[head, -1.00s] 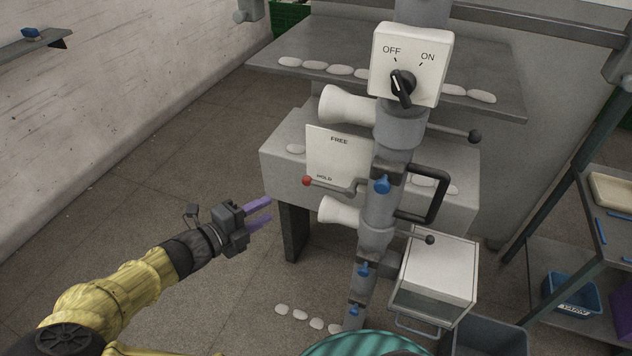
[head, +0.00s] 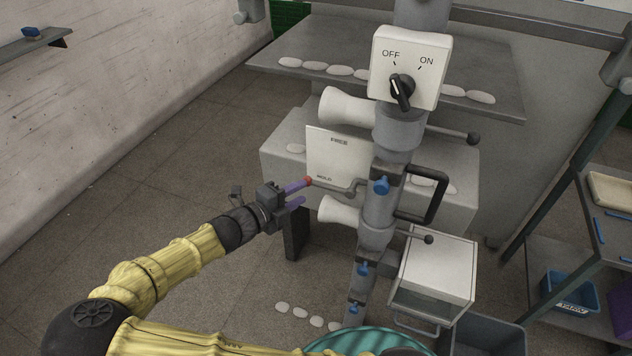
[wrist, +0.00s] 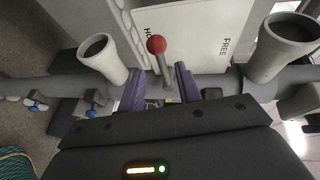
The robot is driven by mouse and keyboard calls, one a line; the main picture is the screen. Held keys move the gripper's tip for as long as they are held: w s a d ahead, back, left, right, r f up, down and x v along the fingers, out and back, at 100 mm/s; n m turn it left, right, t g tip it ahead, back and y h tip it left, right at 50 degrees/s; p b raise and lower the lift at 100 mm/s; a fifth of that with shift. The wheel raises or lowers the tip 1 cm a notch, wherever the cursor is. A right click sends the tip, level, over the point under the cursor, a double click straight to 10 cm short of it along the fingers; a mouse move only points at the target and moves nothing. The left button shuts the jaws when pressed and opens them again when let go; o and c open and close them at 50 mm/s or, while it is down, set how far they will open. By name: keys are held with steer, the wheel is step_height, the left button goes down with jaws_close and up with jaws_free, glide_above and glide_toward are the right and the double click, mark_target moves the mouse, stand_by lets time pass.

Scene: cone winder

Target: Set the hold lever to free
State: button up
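The hold lever (head: 330,185) is a grey rod with a red ball knob (head: 309,181). It sits low on the white plate (head: 338,158), at the HOLD label, with FREE printed at the top. My gripper (head: 300,193) is just left of the knob in the head view, its purple fingers pointing at it. In the wrist view the lever's rod and red knob (wrist: 156,44) show between the two open fingers (wrist: 160,85), with a gap on each side. Whether a finger touches the lever is not clear.
White cones (head: 345,108) stick out above and below the plate from the grey column. An OFF/ON switch box (head: 411,68) is above. A black handle (head: 440,196) is right of the column. Open floor (head: 150,190) lies to the left.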

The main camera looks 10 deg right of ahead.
mark_target(316, 182)
steer(key=p+x, duration=0.1)
steer(key=x, duration=0.6)
steer(key=shift+w, duration=0.1)
jaws_close()
